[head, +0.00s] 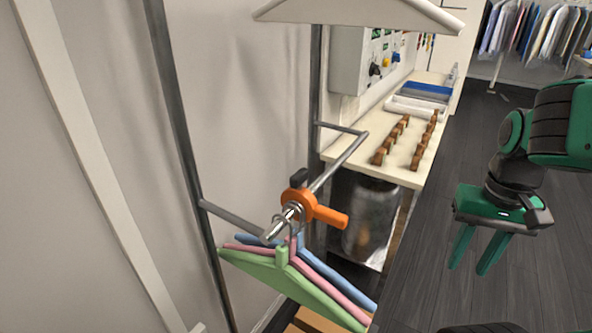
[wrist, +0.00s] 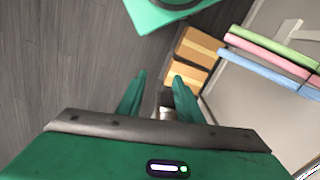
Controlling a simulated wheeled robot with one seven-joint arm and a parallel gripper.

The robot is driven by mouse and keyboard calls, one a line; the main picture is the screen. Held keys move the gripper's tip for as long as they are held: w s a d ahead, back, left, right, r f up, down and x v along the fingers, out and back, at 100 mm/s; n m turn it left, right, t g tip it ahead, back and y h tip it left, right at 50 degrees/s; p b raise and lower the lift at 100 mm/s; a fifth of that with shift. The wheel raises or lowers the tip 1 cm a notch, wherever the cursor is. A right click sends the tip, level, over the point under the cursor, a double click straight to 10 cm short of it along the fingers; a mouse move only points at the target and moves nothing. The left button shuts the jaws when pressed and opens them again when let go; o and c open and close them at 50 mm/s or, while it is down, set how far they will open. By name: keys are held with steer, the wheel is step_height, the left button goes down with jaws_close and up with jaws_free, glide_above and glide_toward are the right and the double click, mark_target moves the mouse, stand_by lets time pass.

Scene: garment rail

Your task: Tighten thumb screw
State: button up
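An orange clamp (head: 299,203) with an orange handle sticking out to the right sits around the metal rail (head: 340,162), near its front end. A dark knob (head: 299,178) stands on top of the clamp; it looks like the thumb screw. My gripper (head: 470,270) hangs at the right, pointing down, well apart from the clamp and over the floor. Its two green fingers are apart with nothing between them. In the wrist view the gripper (wrist: 158,85) also shows its fingers spread. The clamp is not visible in the wrist view.
Green, pink and blue hangers (head: 305,283) hang on the rail in front of the clamp. A pale hanger (head: 360,14) crosses the top. Wooden boxes (wrist: 192,58) lie below. Dark floor (head: 420,270) is free.

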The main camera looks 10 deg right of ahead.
steer(key=w+a+r+n, duration=0.3)
steer(key=w+r+n, duration=0.1)
steer(key=w+n, duration=0.25)
steer(key=n, duration=2.7)
glide_toward(300, 172)
step_height(300, 172, down, 10)
steer(key=shift+s+a+f, duration=0.15)
